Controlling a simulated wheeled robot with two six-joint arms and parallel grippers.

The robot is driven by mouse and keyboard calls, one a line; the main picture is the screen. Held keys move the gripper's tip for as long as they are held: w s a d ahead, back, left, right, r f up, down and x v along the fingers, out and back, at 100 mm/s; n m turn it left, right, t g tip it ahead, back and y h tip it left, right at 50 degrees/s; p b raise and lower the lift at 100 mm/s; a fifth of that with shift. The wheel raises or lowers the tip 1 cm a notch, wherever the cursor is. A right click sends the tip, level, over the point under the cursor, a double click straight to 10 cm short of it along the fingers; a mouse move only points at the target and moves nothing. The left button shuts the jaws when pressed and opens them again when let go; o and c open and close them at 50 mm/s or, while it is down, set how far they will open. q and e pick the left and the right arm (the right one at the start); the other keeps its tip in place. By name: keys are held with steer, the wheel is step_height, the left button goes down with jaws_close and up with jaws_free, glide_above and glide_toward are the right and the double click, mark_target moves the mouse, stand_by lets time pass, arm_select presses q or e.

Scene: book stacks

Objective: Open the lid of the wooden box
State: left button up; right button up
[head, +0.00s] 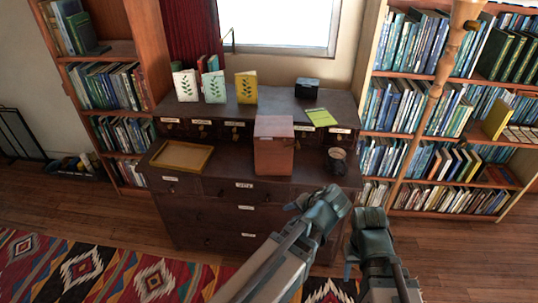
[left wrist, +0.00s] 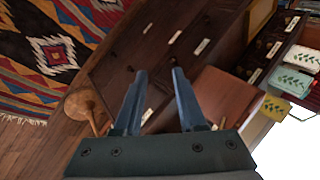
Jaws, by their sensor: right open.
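The wooden box (head: 273,150), tall and reddish brown, stands upright on the dark dresser's front ledge in the head view. Its lid (head: 274,126) looks shut on top. In the left wrist view the box (left wrist: 224,96) is right of the fingers, partly hidden by the gripper. My left gripper (head: 318,205) is in front of the dresser, below and right of the box, apart from it. In the left wrist view its two fingers (left wrist: 160,74) are spread with nothing between them. My right gripper (head: 370,218) is open, farther right, and touches nothing that I can see.
On the dresser (head: 210,187) are a yellow tray (head: 182,156) left of the box and a dark mug (head: 337,161) close on its right. Upright cards (head: 213,87), a black box (head: 307,88) and a green card (head: 320,117) are behind. A stool (left wrist: 84,103) shows in the wrist view.

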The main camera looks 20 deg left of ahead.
arm_select(q)
steer(key=w+a+m+t+y+b, duration=0.1)
steer(key=w+a+t+y+b, duration=0.3)
steer(key=w, duration=0.3)
steer(key=m+t+y+b, duration=0.3)
steer(key=m+t+b, duration=0.1)
steer(key=b, duration=0.2)
glide_toward(267, 141)
steer(key=x, duration=0.8)
steer(key=shift+w+a, duration=0.1)
steer(key=shift+a, duration=0.15)
arm_select(e)
step_height(267, 141, down, 12)
arm_select(q)
steer(key=shift+c, duration=0.3)
jaws_close()
steer(key=shift+p, duration=0.3)
arm_select(e)
steer(key=shift+r, duration=0.1)
